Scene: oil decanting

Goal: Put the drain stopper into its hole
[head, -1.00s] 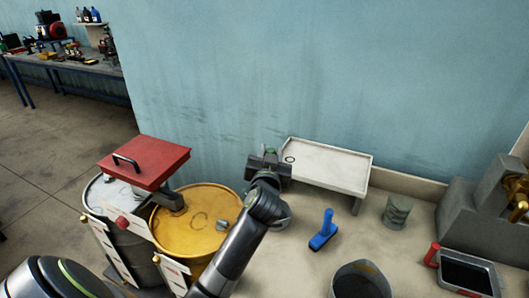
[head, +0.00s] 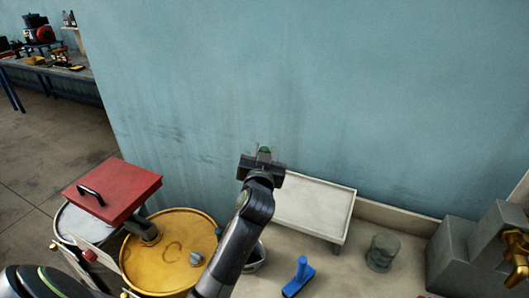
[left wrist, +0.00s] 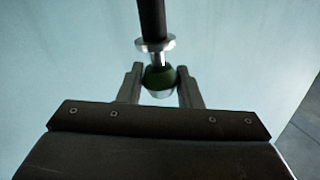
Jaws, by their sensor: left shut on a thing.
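My left gripper (head: 264,160) is raised in front of the blue wall, above the left end of a low white bench. It is shut on the drain stopper, which shows as a green ball-shaped knob (left wrist: 160,77) between the two fingers in the left wrist view. A pale disc-shaped collar and a dark rod extend from the knob, away from the gripper; the rod's far end is out of frame. In the head view only a bit of green shows at the fingertips. I cannot make out the stopper's hole. My right gripper is out of view.
The white bench (head: 316,206) stands against the wall. A yellow drum (head: 150,268) and a red lid-like block with a handle (head: 125,184) stand lower left. A blue-handled tool (head: 300,278), a grey canister (head: 383,252) and a grey stepped block (head: 462,262) stand right.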

